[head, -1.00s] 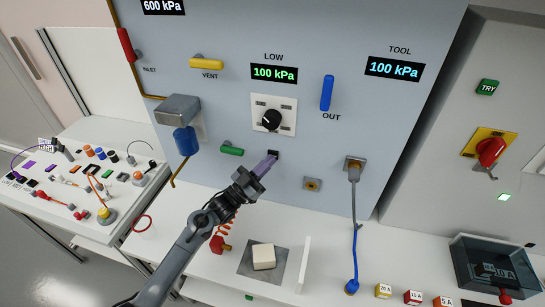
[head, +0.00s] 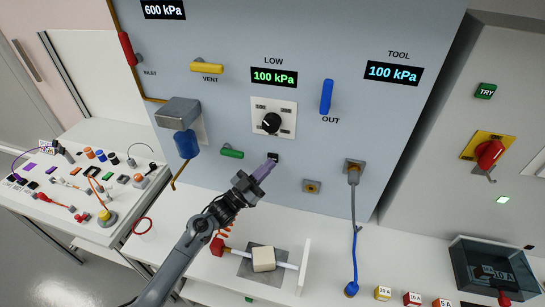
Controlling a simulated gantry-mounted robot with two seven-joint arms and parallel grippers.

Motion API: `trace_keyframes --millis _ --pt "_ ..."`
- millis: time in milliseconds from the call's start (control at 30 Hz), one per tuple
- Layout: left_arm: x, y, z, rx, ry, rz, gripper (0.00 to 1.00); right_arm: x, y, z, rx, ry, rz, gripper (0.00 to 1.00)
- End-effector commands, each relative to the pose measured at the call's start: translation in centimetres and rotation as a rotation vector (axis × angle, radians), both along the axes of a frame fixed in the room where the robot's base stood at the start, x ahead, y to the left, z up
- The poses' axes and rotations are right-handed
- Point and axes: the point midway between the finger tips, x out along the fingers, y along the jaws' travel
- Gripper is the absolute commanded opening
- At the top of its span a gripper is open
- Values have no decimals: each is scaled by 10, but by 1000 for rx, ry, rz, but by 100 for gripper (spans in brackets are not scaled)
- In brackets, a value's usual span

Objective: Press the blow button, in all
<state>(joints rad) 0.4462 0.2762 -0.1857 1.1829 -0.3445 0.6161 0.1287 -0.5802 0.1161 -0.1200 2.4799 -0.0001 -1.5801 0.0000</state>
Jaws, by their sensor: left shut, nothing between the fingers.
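The small black button (head: 273,156) sits low on the blue-grey panel (head: 228,115), under the dial; I cannot read a label on it. The red nozzle (head: 217,247) stands on the counter beside my left forearm. A pale streak runs from the nozzle side past the cream block (head: 263,259) to the upright white plate (head: 304,266). The block rests on a grey pad. My right gripper is not in view.
A green handle (head: 232,153) is left of the button and a brass port (head: 312,186) is to its right. The dial (head: 271,123) is above. A grey hose plug (head: 353,172) hangs further right. A blue cup (head: 186,144) juts out at left.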

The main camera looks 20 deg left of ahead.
Motion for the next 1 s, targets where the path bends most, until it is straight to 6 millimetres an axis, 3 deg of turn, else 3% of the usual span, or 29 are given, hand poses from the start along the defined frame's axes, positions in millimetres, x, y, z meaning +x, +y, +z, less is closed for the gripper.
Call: trace_keyframes --millis 567,1000 --pt "-9 0 1 0 0 0 0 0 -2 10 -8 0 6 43" --pt "-47 -3 3 0 1 0 0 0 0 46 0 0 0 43"
